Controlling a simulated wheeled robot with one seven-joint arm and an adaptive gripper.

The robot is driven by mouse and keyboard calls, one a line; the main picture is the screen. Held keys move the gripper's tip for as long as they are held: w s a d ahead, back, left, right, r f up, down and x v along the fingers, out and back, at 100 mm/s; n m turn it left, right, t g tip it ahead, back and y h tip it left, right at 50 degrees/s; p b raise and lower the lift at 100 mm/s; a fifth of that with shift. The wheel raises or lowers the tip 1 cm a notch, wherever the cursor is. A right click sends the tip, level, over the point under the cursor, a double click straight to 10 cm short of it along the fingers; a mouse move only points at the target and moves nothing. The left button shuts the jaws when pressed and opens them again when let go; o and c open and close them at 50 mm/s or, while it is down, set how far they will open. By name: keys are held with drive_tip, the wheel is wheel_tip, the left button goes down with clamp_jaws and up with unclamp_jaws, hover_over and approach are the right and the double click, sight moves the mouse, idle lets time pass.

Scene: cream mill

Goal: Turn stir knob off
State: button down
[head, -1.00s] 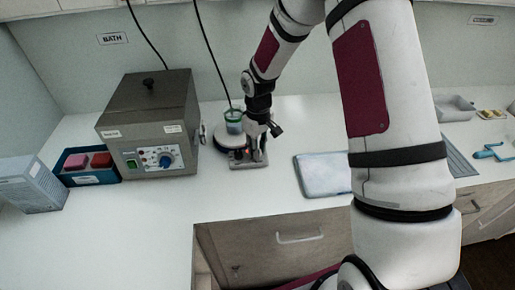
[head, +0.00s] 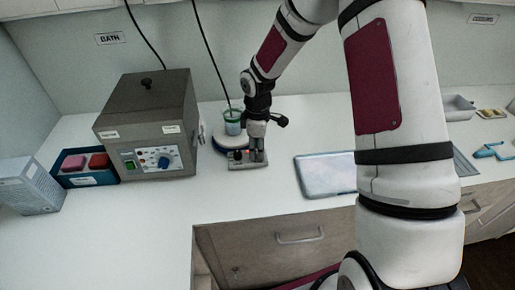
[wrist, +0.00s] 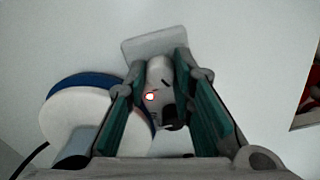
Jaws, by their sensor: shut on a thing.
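The stirrer (head: 236,166) stands on the counter, with a round white top plate over a blue ring and a low grey control panel in front. The plate (wrist: 75,125) and blue ring also show at left in the wrist view. My gripper (head: 258,158) points down at the right part of the panel. In the wrist view its teal-padded fingers (wrist: 170,105) stand on both sides of a grey part with a dark spot and a lit red-white light (wrist: 150,97). It is shut on what seems to be the stir knob, mostly hidden. A dark knob (head: 237,155) shows left of the gripper.
A beaker (head: 233,124) with green liquid and a cable stands on the stirrer plate. A grey bath box (head: 150,120) with a blue dial stands to the left. A pale flat pad (head: 325,176) lies to the right. The counter in front is clear.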

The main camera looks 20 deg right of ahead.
idle(0.4)
drive_tip(key=c, duration=1.4)
unclamp_jaws()
wheel_tip(320, 180, up, 12)
